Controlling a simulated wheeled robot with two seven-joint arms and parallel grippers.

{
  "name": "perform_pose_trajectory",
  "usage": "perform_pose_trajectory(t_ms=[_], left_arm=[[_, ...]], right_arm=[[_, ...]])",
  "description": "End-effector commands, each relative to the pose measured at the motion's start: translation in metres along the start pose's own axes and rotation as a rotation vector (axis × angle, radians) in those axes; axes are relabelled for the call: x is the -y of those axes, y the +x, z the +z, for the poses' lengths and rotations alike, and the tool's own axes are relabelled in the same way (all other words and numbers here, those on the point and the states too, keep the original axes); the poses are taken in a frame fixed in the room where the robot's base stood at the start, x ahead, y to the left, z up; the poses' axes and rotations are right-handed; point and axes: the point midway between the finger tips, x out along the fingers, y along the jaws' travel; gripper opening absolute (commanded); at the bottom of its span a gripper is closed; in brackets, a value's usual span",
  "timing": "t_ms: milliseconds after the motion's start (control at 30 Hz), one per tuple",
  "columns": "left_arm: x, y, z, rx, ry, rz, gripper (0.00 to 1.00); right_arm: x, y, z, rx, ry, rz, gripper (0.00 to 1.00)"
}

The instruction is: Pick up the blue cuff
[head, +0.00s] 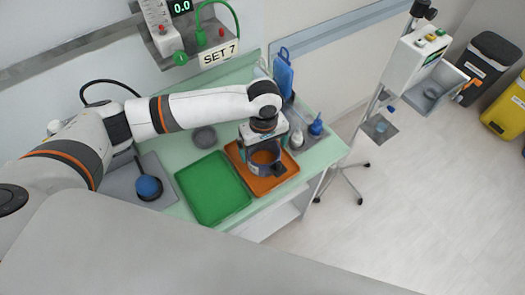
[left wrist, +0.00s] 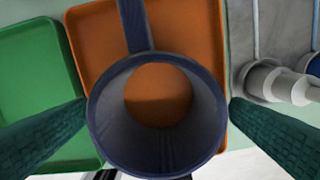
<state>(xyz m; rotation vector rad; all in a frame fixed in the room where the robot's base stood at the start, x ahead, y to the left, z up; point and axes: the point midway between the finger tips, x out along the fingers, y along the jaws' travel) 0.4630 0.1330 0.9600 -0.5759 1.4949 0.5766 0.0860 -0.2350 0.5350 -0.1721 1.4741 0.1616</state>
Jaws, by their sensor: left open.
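The blue cuff (head: 262,170) is a dark blue-grey open ring above the orange tray (head: 289,187) in the head view. In the left wrist view the cuff (left wrist: 115,140) faces the camera, with the orange tray floor (left wrist: 190,25) visible through it and a strap running up from its rim. My left gripper (head: 264,150) is open over the cuff. In the left wrist view its two dark green fingers stand on either side of the cuff's outer wall; whether they touch it I cannot tell. My right gripper is not in view.
A green tray (head: 212,187) lies left of the orange one. A grey round item (head: 204,137) sits behind it. A blue bottle (head: 316,127) stands close on the right. A wheeled stand (head: 380,100) is beyond the table's right end.

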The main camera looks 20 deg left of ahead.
Motion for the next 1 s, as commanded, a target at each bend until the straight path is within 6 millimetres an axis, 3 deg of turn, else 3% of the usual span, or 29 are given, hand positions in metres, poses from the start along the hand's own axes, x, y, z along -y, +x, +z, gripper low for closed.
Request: perform_pose_trajectory(t_ms=[200, 467, 733, 1000], left_arm=[[-0.002, 0.028, 0.0, -0.001, 0.0, 0.002, 1.0], [-0.001, 0.033, 0.0, 0.0, 0.001, 0.0, 1.0], [-0.001, 0.033, 0.0, 0.0, 0.001, 0.0, 0.59], [-0.001, 0.029, 0.0, 0.0, 0.001, -0.002, 0.58]], right_arm=[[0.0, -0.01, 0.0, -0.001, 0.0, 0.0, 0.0], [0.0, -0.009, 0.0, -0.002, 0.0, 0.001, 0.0], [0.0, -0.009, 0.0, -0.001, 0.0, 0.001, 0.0], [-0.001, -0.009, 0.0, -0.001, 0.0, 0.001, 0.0]])
